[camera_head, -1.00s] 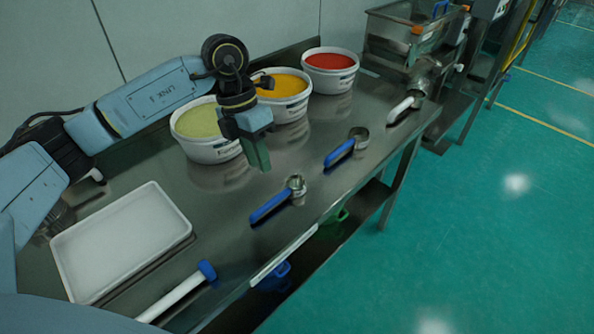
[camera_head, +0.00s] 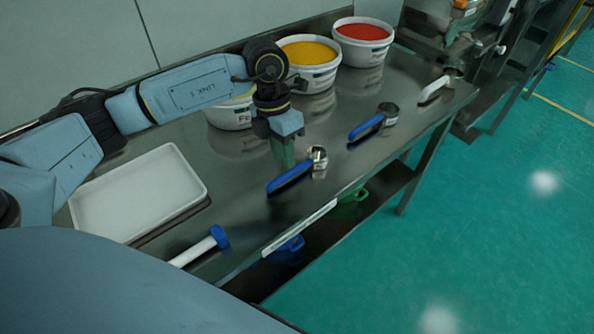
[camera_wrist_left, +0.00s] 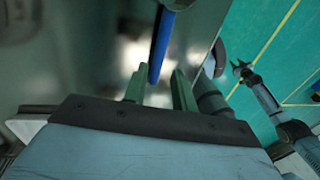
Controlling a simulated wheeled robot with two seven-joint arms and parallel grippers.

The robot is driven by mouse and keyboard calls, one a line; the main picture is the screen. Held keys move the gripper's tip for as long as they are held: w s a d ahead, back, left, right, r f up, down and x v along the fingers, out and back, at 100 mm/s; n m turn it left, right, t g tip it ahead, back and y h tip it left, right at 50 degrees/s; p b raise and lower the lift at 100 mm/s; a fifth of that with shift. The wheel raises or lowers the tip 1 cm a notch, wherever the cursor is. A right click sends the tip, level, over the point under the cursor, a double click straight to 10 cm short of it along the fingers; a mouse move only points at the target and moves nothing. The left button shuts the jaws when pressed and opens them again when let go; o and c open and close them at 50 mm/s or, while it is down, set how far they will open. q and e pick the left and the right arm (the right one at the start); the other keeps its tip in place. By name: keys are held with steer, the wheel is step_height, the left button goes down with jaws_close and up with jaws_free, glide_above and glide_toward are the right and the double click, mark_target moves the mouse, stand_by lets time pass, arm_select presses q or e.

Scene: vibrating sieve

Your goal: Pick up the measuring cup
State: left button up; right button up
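The nearest measuring cup has a blue handle (camera_head: 289,178) and a small metal bowl (camera_head: 317,155); it lies on the steel table. A second blue-handled cup (camera_head: 367,127) and a white-handled one (camera_head: 433,90) lie farther right. My left gripper (camera_head: 284,160) points down just behind the nearest handle. In the left wrist view, its two green fingers (camera_wrist_left: 160,88) are apart, and a blue handle (camera_wrist_left: 160,45) shows between or just beyond them. Whether they touch it is unclear. My right gripper (camera_wrist_left: 242,68) shows small in the left wrist view, away over the floor, its prongs apart.
Tubs of yellow (camera_head: 310,52) and red (camera_head: 363,32) material stand along the back, with another partly behind my left arm. A white tray (camera_head: 140,195) is at left, a blue-ended white tool (camera_head: 205,243) in front. The table's front edge (camera_head: 300,228) is close.

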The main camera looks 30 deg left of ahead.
mark_target(285, 174)
arm_select(q)
steer(key=shift+s+d+f+b, duration=0.1)
steer(key=shift+f+b, duration=0.05)
steer(key=shift+f, duration=0.75)
steer(key=shift+s+d+f+b, duration=0.1)
steer(key=shift+s+f, duration=0.05)
steer(key=shift+f, duration=0.75)
steer(key=shift+s+d+f+b, duration=0.1)
steer(key=shift+f+b, duration=0.05)
steer(key=shift+f, duration=0.75)
jaws_close()
